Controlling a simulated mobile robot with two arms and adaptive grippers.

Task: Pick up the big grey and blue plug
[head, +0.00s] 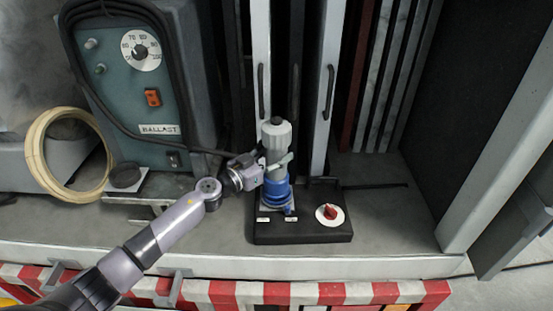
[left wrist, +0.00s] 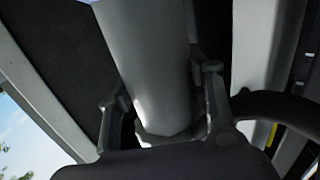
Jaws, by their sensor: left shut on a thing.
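The big grey and blue plug (head: 276,135) stands upright in the head view, grey on top and blue at the bottom, over a black box (head: 290,231). My left gripper (head: 279,168) has its fingers around the plug's grey body, just above the blue part, and is shut on it. In the left wrist view the plug's grey body (left wrist: 150,65) runs between the two fingers of the left gripper (left wrist: 160,95). I cannot tell whether the plug's blue end touches the box. My right gripper is not in view.
A red knob (head: 330,212) sits on the box's right side. A green ballast unit (head: 133,90) with a dial stands at the left, beside a cream hose coil (head: 62,165). Tall white door frames with handles stand behind the plug. The deck to the right (head: 400,215) is clear.

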